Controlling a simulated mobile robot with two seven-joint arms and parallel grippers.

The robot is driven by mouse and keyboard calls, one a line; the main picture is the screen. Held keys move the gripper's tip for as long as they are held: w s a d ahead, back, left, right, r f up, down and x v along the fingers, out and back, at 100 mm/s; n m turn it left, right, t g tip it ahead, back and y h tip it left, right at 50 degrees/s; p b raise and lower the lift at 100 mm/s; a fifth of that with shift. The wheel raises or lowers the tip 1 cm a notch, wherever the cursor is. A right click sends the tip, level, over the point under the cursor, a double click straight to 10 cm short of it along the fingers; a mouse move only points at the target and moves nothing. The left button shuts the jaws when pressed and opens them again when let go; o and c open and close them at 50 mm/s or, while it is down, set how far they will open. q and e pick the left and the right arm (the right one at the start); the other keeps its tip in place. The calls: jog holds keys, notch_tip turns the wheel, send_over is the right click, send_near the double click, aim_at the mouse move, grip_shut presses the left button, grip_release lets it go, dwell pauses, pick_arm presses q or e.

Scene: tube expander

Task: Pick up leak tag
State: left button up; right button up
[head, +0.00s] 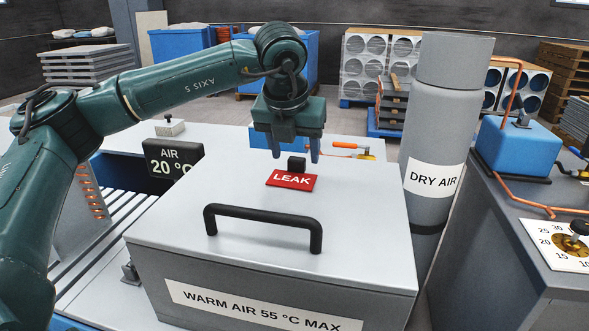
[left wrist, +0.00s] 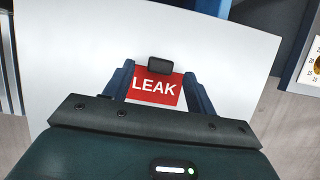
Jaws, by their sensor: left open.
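The leak tag (head: 292,180) is a red plate with white LEAK lettering and a black block (head: 297,164) at its back edge. It lies on the light grey lid of the warm air box (head: 165,232). My left gripper (head: 296,158) points down, open, with its fingers around or just above the black block. In the left wrist view, the tag (left wrist: 155,87) and its black block (left wrist: 160,65) show between the two blue fingers (left wrist: 160,80). I cannot tell whether the fingers touch the block. My right gripper is not in view.
A black handle (head: 263,226) rises from the lid in front of the tag. A grey DRY AIR cylinder (head: 440,130) stands to the right. An AIR 20 °C sign (head: 172,158) stands at the left. Orange-handled tools (head: 352,150) lie behind the box.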

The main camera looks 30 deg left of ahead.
pick_arm(q)
jog(key=shift+x, duration=1)
jog(key=c, duration=1.1)
